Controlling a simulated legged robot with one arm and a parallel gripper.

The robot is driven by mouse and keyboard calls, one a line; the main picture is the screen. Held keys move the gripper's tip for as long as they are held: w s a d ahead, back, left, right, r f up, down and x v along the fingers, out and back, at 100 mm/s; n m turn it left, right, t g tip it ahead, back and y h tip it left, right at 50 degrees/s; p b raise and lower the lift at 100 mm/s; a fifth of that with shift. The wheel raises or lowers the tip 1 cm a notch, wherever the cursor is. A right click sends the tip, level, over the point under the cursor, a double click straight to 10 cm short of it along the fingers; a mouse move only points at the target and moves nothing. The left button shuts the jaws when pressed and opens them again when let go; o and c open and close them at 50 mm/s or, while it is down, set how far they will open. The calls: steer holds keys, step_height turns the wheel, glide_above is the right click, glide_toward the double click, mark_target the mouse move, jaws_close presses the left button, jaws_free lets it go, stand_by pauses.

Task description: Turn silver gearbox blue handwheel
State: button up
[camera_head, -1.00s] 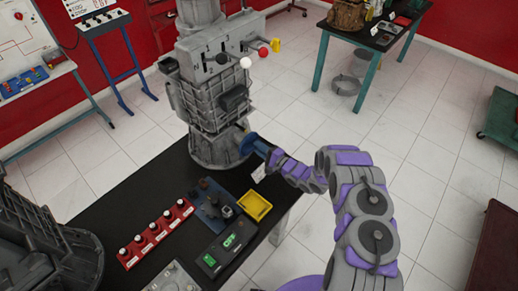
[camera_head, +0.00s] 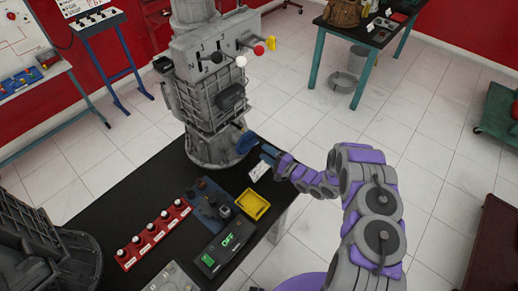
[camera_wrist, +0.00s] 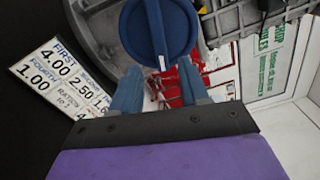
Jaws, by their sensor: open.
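The silver gearbox (camera_head: 215,90) stands upright at the far right end of the black table. Its blue handwheel (camera_head: 246,142) sits low on its right side. In the wrist view the blue handwheel (camera_wrist: 160,30) is a round disc with a raised bar across its middle, cut off by the top edge. My gripper (camera_head: 268,152) is just right of and below the handwheel. In the wrist view my gripper (camera_wrist: 158,80) has its two blue fingers apart, just short of the handwheel's lower rim, with nothing between them.
On the black table (camera_head: 130,190) are red switch boxes (camera_head: 155,232), a yellow tray (camera_head: 252,204) and a panel reading OFF (camera_head: 228,241). A ratio card (camera_wrist: 62,78) lies left of the fingers.

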steer(key=v, duration=1.2)
steer(key=shift+w+d, duration=0.1)
steer(key=shift+d, duration=0.05)
